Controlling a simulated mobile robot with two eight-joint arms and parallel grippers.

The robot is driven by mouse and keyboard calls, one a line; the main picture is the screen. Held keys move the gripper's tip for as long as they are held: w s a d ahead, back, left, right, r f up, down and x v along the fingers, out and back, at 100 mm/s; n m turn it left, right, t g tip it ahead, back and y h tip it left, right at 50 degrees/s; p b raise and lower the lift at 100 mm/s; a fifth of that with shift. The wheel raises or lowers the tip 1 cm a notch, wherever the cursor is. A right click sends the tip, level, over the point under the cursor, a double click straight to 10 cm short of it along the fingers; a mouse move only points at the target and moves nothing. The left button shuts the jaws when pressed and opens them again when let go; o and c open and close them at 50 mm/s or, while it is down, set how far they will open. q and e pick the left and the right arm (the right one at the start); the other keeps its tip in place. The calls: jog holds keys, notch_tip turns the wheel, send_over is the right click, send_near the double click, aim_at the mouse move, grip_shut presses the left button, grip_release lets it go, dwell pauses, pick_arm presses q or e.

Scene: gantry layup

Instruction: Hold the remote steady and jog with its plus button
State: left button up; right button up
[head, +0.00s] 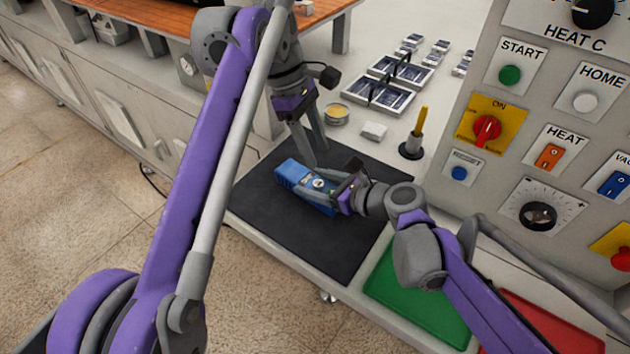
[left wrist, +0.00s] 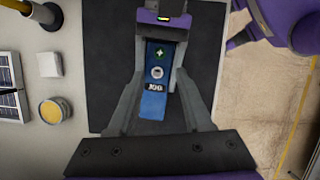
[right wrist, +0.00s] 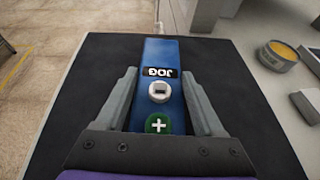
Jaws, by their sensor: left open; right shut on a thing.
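The blue remote (head: 291,173) is over the black mat; I cannot tell whether it touches it. In the left wrist view the remote (left wrist: 153,104) shows a green plus button (left wrist: 160,54), a pale round button (left wrist: 157,71) and a JOG label (left wrist: 155,86). My right gripper (head: 330,190) is shut on the remote; its fingers lie along both sides in the right wrist view (right wrist: 160,95). The plus button (right wrist: 158,124) is near its palm and uncovered. My left gripper (head: 319,158) is open above the remote, its fingers pointing down and apart.
The black mat (head: 265,205) lies on the bench. A yellow-handled tool (head: 421,124) on a round base, a white block (head: 374,130) and a yellow-topped tin (head: 337,113) stand behind it. The control panel (head: 560,60) rises at right. A green tray (head: 415,300) lies in front.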

pick_arm(q)
jog(key=shift+c, duration=0.2)
pick_arm(e)
grip_shut()
pick_arm(q)
grip_shut()
dwell(1.1)
